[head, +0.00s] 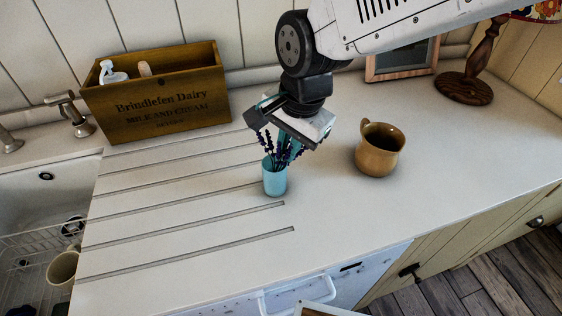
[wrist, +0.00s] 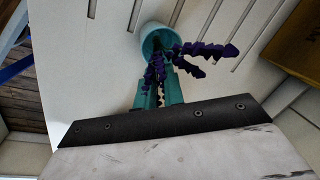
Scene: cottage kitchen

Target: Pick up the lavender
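The lavender (head: 281,150) is a small bunch of dark purple flower spikes. It stands in a light blue cup-like vase (head: 275,181) on the white worktop. My gripper (head: 287,152) is right over the vase, pointing down, with its teal fingers among the flowers. In the wrist view the lavender (wrist: 203,50) spreads out past the teal fingers (wrist: 158,84), and the vase (wrist: 158,38) lies just beyond them. Some spikes lie between the fingers. The fingers look close together, but flowers hide their tips, so I cannot tell whether they grip the stems.
A brown mug (head: 381,152) stands close to the right of the vase. A wooden crate (head: 160,98) with bottles is at the back left. A lamp base (head: 465,88) and a picture frame (head: 402,60) stand at the back right. The sink (head: 40,190) is at left. The front worktop is clear.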

